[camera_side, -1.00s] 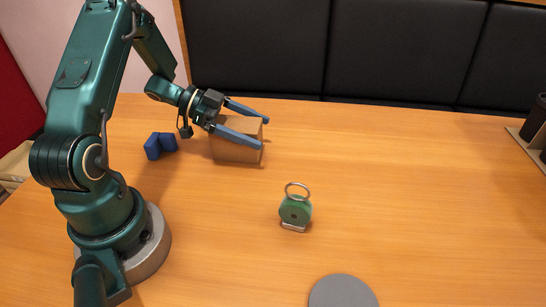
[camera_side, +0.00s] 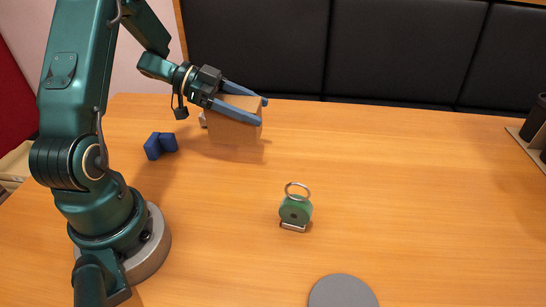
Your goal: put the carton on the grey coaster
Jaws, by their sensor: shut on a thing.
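The carton (camera_side: 233,131) is a plain brown box at the back left of the table. My gripper (camera_side: 263,111) is shut on it, with one blue finger along its near side and the other along its far side. The carton appears raised off the table, with a shadow below it. The grey coaster (camera_side: 342,293) is a flat round disc at the front, cut off by the bottom edge of the picture. Its visible top is bare.
A green round object with a metal ring (camera_side: 295,208) stands mid-table, between the carton and the coaster. A dark blue object (camera_side: 160,145) lies left of the carton. Dark cylinders (camera_side: 535,120) stand on a tray at the right edge.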

